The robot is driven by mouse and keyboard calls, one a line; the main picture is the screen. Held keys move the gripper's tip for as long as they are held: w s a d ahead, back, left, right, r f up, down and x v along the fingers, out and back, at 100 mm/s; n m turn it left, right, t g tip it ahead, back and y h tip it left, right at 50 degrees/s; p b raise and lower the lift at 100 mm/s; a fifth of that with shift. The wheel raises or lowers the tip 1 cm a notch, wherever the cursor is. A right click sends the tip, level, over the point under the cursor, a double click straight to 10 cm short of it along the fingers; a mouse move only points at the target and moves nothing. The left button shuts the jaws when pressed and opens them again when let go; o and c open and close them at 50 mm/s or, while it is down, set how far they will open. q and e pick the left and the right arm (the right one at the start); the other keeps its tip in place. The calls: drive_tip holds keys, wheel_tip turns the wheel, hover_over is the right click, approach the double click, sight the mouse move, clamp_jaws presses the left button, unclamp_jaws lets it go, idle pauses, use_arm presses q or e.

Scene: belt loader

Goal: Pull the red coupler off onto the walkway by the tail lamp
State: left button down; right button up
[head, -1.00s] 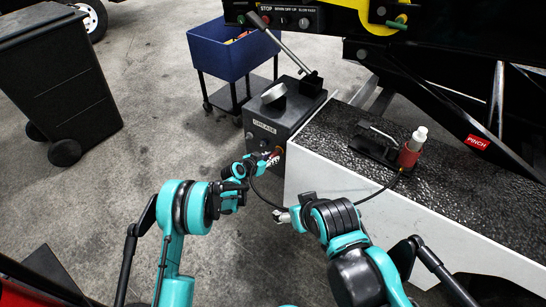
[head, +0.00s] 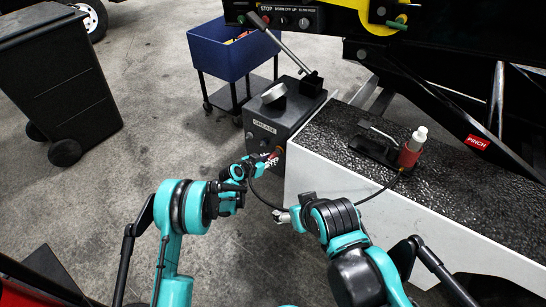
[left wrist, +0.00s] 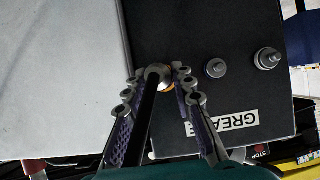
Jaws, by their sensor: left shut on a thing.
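The red coupler (head: 276,152) shows as a small red part at the right side of the dark grease box (head: 262,138). My left gripper (head: 268,161) is shut on it, with its fingers on either side in the left wrist view (left wrist: 158,84). There a round metal end and a thin orange rim show between the fingertips; the rest of the coupler is hidden. A black hose (head: 375,193) loops from the gripper to the walkway (head: 330,137). A red cylinder with a white top (head: 410,150), perhaps the tail lamp, stands there.
A blue bin on a cart (head: 232,55) stands behind the grease box, and a black wheeled bin (head: 55,80) at left. The walkway's left end has bare room.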

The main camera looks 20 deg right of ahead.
use_arm(q)
drive_tip(key=shift+s+a, duration=0.1)
drive_tip(key=shift+a, duration=0.05)
drive_tip(key=shift+s+a, duration=0.85)
drive_tip(key=shift+a, duration=0.15)
